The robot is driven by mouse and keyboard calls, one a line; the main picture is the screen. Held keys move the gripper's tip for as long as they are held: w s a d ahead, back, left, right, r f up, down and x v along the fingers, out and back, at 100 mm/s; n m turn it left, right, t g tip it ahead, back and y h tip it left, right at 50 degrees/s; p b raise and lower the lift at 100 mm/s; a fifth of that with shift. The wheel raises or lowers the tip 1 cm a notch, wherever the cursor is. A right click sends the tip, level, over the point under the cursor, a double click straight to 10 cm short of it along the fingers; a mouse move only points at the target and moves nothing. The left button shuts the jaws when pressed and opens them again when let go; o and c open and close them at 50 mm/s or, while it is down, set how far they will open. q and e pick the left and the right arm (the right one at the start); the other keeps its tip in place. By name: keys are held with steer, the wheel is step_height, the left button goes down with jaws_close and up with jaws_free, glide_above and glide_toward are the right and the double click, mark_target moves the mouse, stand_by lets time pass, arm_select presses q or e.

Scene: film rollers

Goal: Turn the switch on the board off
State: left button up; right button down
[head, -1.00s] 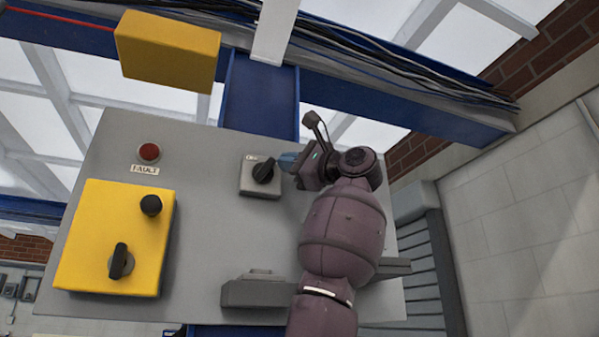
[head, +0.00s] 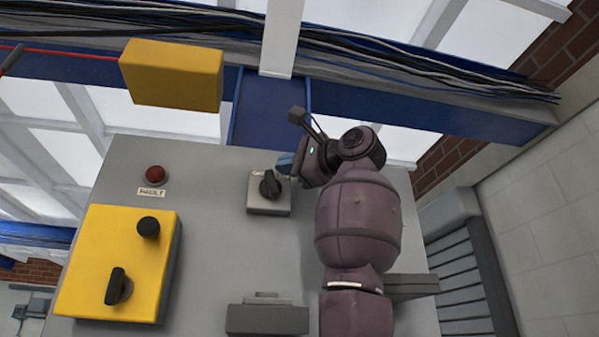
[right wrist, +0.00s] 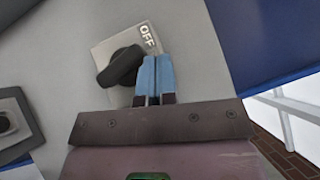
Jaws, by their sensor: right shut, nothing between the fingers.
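The switch is a black rotary knob (head: 269,184) on a small grey plate (head: 268,208), fixed to the grey board (head: 220,240). In the right wrist view the black knob (right wrist: 121,66) sits tilted on its plate, beside the printed word OFF (right wrist: 148,37). My right gripper (head: 286,165) is at the upper right of the knob. Its blue fingers (right wrist: 155,75) are shut and empty, close beside the knob and below the OFF label in the right wrist view. I cannot tell whether they touch the knob. My left gripper is not in view.
A yellow box (head: 118,265) with a black button and a black knob is on the board's left. A red FAULT light (head: 155,174) sits above it. A grey block (head: 267,319) is low on the board. A yellow box (head: 172,75) hangs above.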

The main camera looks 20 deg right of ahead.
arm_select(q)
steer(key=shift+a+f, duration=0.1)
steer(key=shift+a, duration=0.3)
arm_select(e)
steer(key=shift+a+r, duration=0.25)
steer(key=shift+a, duration=0.55)
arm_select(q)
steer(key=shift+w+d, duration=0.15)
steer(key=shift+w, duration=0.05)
arm_select(e)
steer(key=shift+d, duration=0.1)
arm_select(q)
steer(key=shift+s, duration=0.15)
arm_select(e)
steer(key=shift+w, duration=0.1)
